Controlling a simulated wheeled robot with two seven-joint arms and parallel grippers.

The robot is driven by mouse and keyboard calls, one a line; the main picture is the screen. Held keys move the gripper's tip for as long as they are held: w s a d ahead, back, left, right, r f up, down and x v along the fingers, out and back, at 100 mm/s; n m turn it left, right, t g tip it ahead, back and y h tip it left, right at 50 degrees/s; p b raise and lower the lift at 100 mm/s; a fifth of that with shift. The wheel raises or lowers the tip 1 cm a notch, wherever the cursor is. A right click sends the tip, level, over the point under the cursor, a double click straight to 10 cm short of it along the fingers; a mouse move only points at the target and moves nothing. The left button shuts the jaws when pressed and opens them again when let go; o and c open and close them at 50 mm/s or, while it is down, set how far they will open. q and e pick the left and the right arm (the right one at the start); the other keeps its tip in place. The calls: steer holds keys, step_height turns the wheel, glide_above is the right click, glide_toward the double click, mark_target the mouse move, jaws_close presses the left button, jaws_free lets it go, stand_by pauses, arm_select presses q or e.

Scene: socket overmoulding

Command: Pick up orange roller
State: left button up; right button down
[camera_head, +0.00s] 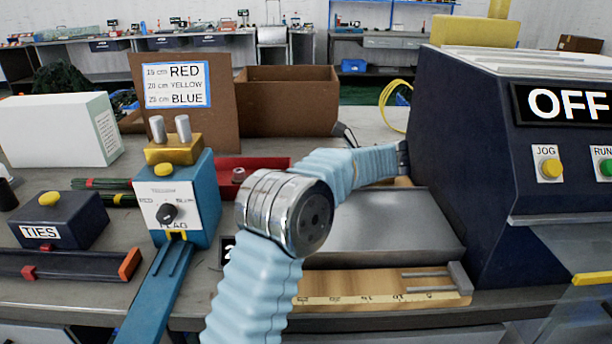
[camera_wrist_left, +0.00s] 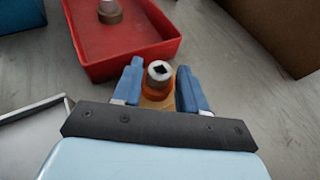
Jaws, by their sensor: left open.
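In the left wrist view, the orange roller (camera_wrist_left: 157,88) stands upright, with a metal cap with a dark square hole on top. My left gripper (camera_wrist_left: 160,84) is open, with one blue finger on each side of the roller. I cannot tell whether the fingers touch it. In the head view, my left arm crosses the bench, and its gripper and the orange roller cannot be made out. My right gripper is in neither view.
A red tray (camera_wrist_left: 84,60) holding a capped piece (camera_wrist_left: 108,11) lies just beyond the roller. A cardboard box (camera_wrist_left: 285,35) stands at right. In the head view, a dark machine marked OFF (camera_head: 470,130) and a blue flag device (camera_head: 190,210) flank my arm.

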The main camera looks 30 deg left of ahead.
arm_select(q)
jaws_close()
steer(key=shift+r, duration=0.1)
